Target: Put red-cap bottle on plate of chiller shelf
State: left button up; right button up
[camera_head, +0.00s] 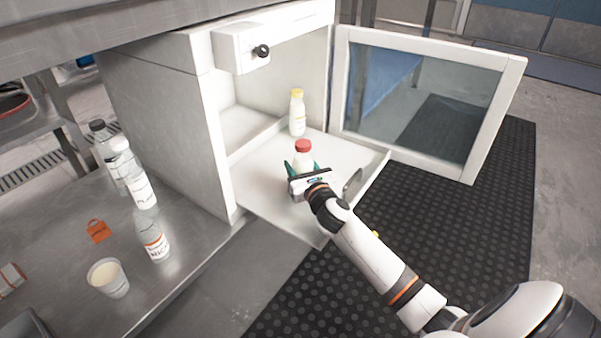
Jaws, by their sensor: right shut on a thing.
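The red-cap bottle (303,147) is white and upright, over the pulled-out white plate (257,191) of the chiller shelf. My right gripper (303,168) is shut around the bottle's body, with its teal fingers on either side. The gripper hides the bottle's lower part, so I cannot tell whether its base touches the plate. A yellow-cap bottle (297,113) stands upright farther back on the plate. My left gripper is not in view.
The chiller (170,113) is open, its glass door (425,100) swung out to the right. Several bottles and a paper cup (108,278) stand on the steel counter (65,220) at left. A metal handle (352,184) is at the plate's front right.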

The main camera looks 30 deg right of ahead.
jog(key=shift+r, duration=0.1)
jog(key=o, duration=1.2)
jog(key=shift+c, duration=0.2)
